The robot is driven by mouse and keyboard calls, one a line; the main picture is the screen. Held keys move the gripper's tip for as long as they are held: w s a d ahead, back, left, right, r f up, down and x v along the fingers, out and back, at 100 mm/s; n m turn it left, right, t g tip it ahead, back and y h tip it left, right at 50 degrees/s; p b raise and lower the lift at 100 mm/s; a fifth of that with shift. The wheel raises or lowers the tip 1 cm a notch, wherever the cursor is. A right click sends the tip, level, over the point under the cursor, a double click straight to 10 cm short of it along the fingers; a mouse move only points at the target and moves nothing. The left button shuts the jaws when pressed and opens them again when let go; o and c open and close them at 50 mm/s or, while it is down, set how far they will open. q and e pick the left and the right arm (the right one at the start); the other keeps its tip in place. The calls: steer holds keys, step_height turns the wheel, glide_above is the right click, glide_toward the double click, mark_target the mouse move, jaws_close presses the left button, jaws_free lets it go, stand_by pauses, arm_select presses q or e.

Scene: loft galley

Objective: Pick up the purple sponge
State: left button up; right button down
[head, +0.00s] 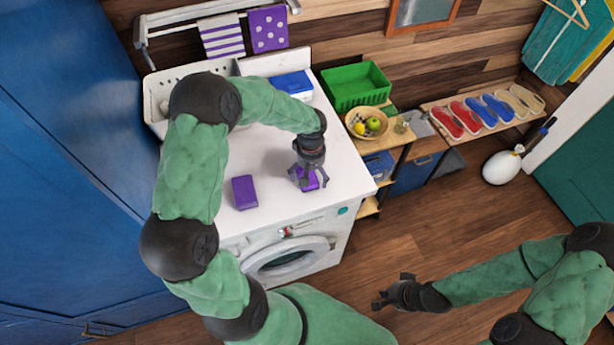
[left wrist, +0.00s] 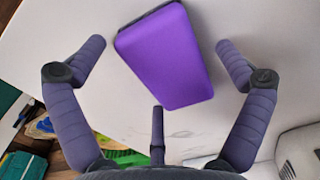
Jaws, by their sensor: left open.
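A purple block, which looks like the sponge (left wrist: 166,55), lies on the white top of the washing machine. My left gripper (head: 309,184) is right over it and hides part of it in the head view. In the left wrist view my left gripper (left wrist: 160,75) is open, with its fingers spread on both sides of the block and clear gaps to it. A second purple block (head: 244,192) lies to the left on the same top; I cannot tell the two apart by kind. My right gripper (head: 393,292) is open and empty above the floor.
The washing machine (head: 355,180) also bears a white basket (head: 152,112) and a blue-and-white box (head: 293,84) at the back. To the right are a green crate (head: 355,86), a fruit bowl (head: 366,123) and a shelf with slippers (head: 482,112).

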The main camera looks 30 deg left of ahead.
mark_target(311, 173)
arm_select(q)
steer(key=c, duration=0.9)
steer(key=shift+c, duration=0.2)
steer(key=shift+r, duration=0.45)
step_height(311, 173, up, 2)
steer(key=shift+r, duration=0.1)
steer(key=s+r, duration=0.1)
steer(key=r, duration=0.1)
steer(key=s+r+p, duration=0.1)
steer(key=s+r, duration=0.2)
steer(key=r, duration=0.1)
steer(key=shift+s+d, duration=0.35)
steer(key=shift+d, duration=0.05)
steer(key=s+d+r, duration=0.1)
steer(key=s+r, duration=0.3)
steer(key=s, duration=0.5)
steer(key=shift+d+p, duration=0.25)
steer(key=shift+p, duration=0.15)
steer(key=shift+o, duration=0.2)
